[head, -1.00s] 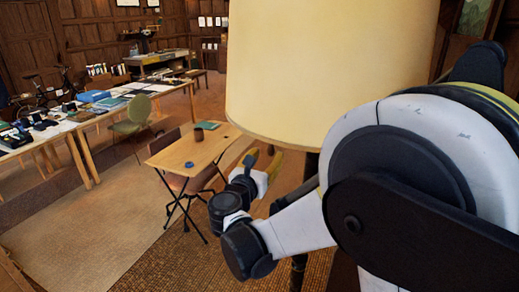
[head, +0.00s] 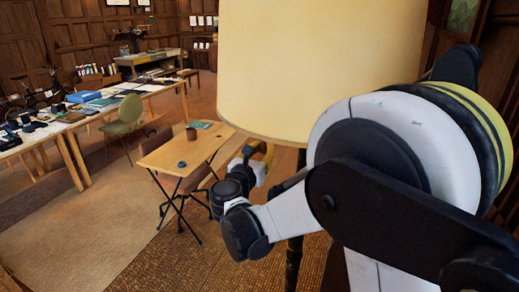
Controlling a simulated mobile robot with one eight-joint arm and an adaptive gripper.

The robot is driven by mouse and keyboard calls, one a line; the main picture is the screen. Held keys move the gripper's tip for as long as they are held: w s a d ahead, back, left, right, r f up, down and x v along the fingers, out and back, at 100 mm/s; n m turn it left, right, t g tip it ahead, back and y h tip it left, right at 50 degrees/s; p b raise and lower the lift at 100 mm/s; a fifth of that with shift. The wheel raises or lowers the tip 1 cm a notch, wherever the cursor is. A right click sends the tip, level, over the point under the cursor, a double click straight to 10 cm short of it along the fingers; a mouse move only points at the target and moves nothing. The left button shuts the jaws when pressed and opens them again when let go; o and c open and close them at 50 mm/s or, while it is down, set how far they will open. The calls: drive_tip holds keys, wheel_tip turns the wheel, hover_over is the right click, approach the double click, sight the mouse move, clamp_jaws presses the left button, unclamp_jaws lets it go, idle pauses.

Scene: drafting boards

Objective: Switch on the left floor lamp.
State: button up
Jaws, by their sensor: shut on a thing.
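A floor lamp with a large cream shade (head: 318,70) fills the upper middle of the head view, close to me. Its dark pole (head: 293,262) shows below the shade, partly behind my arm. I cannot tell from the shade whether the lamp is lit. My gripper (head: 262,153), with dark and yellow parts, is just under the shade's lower left edge. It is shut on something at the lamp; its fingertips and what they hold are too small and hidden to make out.
A long cluttered table (head: 75,150) and a green chair (head: 129,116) are at left. The floor (head: 110,215) at lower left is clear.

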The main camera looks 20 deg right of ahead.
drive_tip(key=shift+f, duration=0.1)
idle(0.3)
drive_tip(key=shift+f+b, duration=0.65)
drive_tip(key=shift+b, duration=0.05)
drive_tip(key=shift+o, duration=1.3)
drive_tip(key=shift+f, duration=0.1)
drive_tip(key=o, duration=0.6)
drive_tip(key=v, duration=0.8)
